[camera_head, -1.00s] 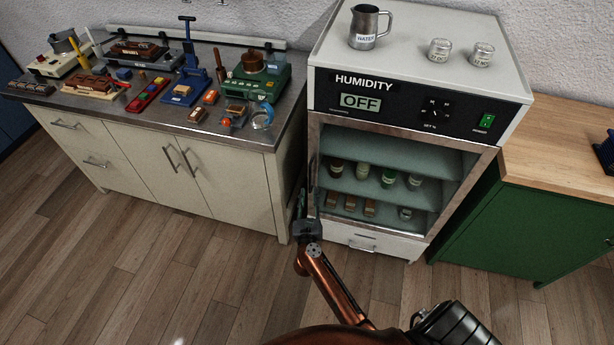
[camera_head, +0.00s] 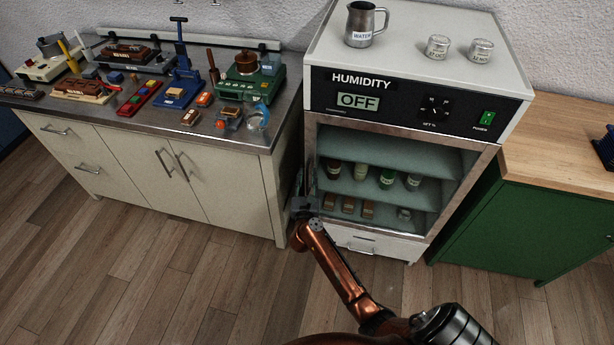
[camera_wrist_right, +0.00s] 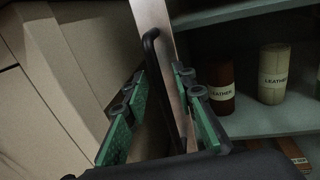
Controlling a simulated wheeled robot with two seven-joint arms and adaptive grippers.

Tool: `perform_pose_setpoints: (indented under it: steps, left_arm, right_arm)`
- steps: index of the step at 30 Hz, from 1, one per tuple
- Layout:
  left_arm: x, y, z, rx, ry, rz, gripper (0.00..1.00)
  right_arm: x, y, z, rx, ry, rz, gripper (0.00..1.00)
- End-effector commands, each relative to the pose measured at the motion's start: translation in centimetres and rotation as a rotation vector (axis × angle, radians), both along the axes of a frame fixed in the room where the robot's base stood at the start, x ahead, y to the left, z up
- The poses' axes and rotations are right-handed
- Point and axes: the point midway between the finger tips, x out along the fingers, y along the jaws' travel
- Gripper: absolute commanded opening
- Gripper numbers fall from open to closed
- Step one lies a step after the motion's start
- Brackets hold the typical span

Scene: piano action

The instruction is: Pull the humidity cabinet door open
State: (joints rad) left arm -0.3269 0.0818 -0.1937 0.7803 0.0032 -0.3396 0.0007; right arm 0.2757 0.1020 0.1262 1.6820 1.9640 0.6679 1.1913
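The humidity cabinet (camera_head: 420,95) is white with a black panel that reads HUMIDITY and OFF. Its door (camera_head: 400,131) has a metal frame around a clear pane and looks shut. A dark bar handle (camera_wrist_right: 162,80) runs along the door's left edge in the right wrist view. My right gripper (camera_head: 305,196) is at that edge, low on the door. In the right wrist view its green-padded fingers (camera_wrist_right: 160,108) are apart, with the handle between them and a gap beside the left finger. Contact with the right finger is unclear. My left gripper is out of view.
Inside the cabinet, jars (camera_head: 387,178) and small blocks (camera_head: 348,205) sit on shelves. A pitcher (camera_head: 362,25) and two tins (camera_head: 480,50) stand on top. A workbench (camera_head: 215,190) is close on the left, a green cabinet (camera_head: 500,215) on the right. The floor in front is free.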

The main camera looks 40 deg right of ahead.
Motion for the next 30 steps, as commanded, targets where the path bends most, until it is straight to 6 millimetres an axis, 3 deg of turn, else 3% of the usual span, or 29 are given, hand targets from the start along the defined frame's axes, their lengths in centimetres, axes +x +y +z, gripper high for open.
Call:
perform_pose_setpoints:
  steps: [2, 13, 30]
  left_arm:
    - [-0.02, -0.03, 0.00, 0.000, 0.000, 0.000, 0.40]
    - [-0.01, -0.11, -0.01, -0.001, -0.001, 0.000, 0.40]
    - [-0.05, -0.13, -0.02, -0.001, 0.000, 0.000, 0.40]
  right_arm:
    - [-0.01, 0.01, 0.01, 0.000, 0.000, 0.000, 0.25]
    - [-0.02, 0.02, 0.00, -0.001, 0.001, 0.000, 0.00]
    - [-0.04, 0.03, -0.02, -0.001, 0.001, 0.000, 0.00]
